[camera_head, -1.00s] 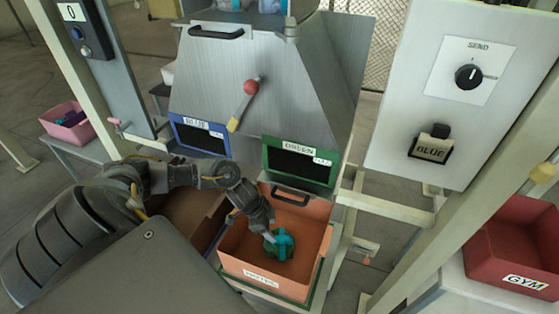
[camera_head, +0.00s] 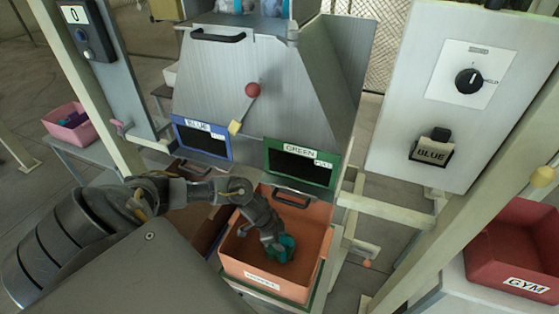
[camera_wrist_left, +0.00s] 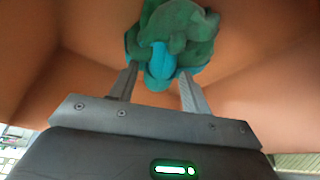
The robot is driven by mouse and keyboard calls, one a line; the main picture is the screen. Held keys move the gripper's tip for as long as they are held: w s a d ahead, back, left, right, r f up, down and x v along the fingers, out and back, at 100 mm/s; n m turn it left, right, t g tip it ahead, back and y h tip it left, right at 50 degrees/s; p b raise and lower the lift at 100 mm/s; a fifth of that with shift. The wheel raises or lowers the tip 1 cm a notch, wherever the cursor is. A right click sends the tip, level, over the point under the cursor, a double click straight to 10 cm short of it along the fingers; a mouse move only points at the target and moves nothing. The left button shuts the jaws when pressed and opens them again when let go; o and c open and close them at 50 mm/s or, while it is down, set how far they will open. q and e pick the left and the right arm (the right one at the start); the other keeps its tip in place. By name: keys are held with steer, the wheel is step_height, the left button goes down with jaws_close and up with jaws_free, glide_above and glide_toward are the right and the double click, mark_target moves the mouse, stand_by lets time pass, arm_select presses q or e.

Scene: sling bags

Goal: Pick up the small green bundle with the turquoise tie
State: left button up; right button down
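The small green bundle with the turquoise tie (camera_head: 285,247) lies in the orange bin (camera_head: 317,262) under the green-framed opening. It also shows in the left wrist view (camera_wrist_left: 172,40), lumpy green with a turquoise band. My left gripper (camera_head: 274,240) reaches down into the bin at the bundle's left side. In the left wrist view its two fingers (camera_wrist_left: 160,85) stand apart, with the bundle's near end between or just beyond their tips. I cannot tell whether they touch it. My right gripper is in neither view.
The orange bin's walls surround my left gripper closely. A metal chute with a red-knobbed lever (camera_head: 252,90) stands behind, above the blue (camera_head: 202,137) and green (camera_head: 300,163) framed openings. A red GYM bin (camera_head: 515,250) is at right, a pink bin (camera_head: 70,127) at far left.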

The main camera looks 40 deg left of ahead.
arm_select(q)
jaws_close()
